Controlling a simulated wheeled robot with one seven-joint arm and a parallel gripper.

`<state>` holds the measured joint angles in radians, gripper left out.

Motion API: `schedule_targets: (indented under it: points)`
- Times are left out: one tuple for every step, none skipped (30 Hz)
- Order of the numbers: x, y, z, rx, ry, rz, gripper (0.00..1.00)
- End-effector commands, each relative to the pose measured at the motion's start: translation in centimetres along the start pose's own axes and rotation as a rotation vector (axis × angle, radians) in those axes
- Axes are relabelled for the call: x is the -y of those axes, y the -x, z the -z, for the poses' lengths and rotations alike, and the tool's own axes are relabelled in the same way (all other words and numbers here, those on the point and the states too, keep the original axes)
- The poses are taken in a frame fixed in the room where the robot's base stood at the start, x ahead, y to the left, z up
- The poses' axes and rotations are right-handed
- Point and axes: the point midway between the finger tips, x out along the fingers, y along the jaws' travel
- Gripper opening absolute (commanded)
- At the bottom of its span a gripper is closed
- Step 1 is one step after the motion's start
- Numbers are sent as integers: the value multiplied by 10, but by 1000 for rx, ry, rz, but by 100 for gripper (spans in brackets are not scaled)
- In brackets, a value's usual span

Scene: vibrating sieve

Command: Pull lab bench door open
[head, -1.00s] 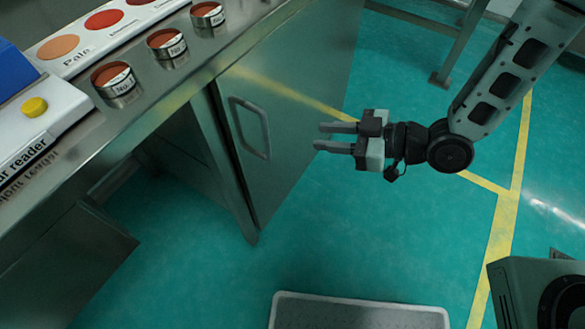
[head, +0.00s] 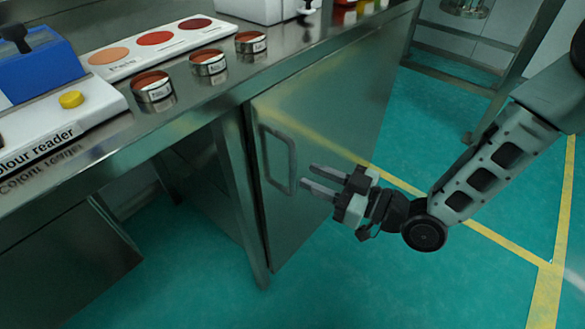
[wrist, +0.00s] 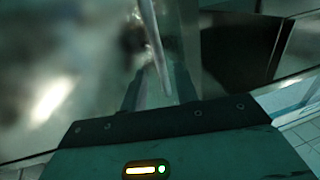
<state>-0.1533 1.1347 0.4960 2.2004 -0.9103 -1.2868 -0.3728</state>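The lab bench door (head: 335,115) is a shiny steel panel below the bench top, with a looped bar handle (head: 291,160) near its left edge. The door looks shut. My gripper (head: 308,182) is just right of the handle, its two fingers apart and pointing at it, with nothing visibly held. In the wrist view, the handle bar (wrist: 155,50) runs down from the top, between or just before the fingers (wrist: 158,95); I cannot tell whether they touch it.
On the steel bench top (head: 215,105) stand several tins of red powder (head: 208,63), a colour card (head: 150,42) and a colour reader (head: 60,115) with a yellow button. An open space lies under the bench left of the door. The green floor (head: 400,290) before the door is clear.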

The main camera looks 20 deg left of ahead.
Motion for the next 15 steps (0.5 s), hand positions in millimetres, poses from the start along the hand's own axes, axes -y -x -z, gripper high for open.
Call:
schedule_targets:
  points:
    - [1,-11,-1,-1,1,3,30]
    - [1,-17,-1,-1,2,2,30]
    - [1,-23,-1,-1,2,2,30]
    - [1,-28,-1,-1,2,2,30]
    - [1,-33,-1,-1,2,2,30]
    - [1,-39,-1,-1,1,2,30]
    - [0,-42,-1,-1,2,1,30]
    - [0,-46,-1,-1,1,1,30]
    - [0,-49,-1,0,1,1,30]
    - [0,-52,-1,1,0,1,30]
    - [0,-54,-1,1,0,1,30]
    - [0,-56,-1,1,1,0,30]
    - [0,-57,0,1,0,0,30]
    - [0,-58,0,1,0,0,30]
    - [0,-58,0,1,0,0,30]
